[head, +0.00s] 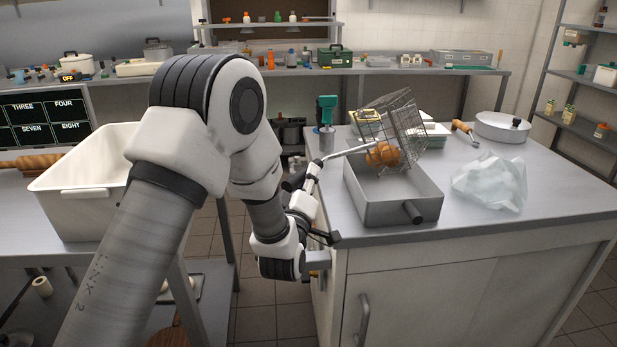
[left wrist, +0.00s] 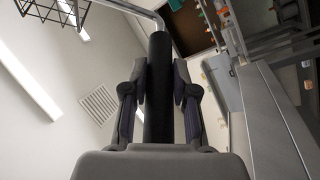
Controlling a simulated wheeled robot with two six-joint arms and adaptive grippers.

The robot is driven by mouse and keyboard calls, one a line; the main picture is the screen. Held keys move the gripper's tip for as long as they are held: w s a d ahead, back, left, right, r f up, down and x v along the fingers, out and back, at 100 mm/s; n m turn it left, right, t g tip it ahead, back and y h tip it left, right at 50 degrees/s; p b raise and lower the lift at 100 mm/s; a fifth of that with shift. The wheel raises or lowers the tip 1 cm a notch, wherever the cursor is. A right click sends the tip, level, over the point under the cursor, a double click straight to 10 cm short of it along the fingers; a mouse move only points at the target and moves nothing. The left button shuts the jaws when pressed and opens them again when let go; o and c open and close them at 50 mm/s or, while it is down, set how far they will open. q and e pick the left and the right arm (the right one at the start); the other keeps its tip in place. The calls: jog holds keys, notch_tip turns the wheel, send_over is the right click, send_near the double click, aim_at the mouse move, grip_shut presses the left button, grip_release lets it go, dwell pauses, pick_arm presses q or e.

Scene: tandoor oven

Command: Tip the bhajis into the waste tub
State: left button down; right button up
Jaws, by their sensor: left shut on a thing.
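My left gripper (head: 306,186) is shut on the dark handle (left wrist: 158,55) of a wire basket (head: 403,115). In the left wrist view my left gripper (left wrist: 160,85) has one finger on each side of that handle. The basket is steeply tilted above a grey rectangular tub (head: 375,213) on the right counter. The orange-brown bhajis (head: 383,154) are bunched at the basket's low end, just above the tub; whether any lie inside the tub is hidden. A corner of the basket (left wrist: 55,10) shows in the left wrist view. My right gripper is out of view.
A white tub (head: 85,200) stands on the left table, partly behind my left arm. A crumpled clear bag (head: 492,182) lies right of the grey tub. A round lidded pan (head: 502,127) and a wooden-handled tool (head: 463,129) are farther back. The counter's front right is clear.

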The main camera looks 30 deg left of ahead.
pick_arm(q)
jog(key=shift+f+n, duration=0.2)
jog(key=shift+n, duration=0.1)
jog(key=r+m, duration=0.2)
jog(key=a+r+m+t+h+p, duration=0.1)
jog(key=r+m, duration=0.1)
jog(key=r+m+h+p, duration=0.1)
jog(key=r+m, duration=0.1)
jog(key=shift+a+r+t, duration=0.2)
jog(key=shift+t, duration=0.2)
jog(key=shift+r+m, duration=0.1)
jog(key=shift+m, duration=0.3)
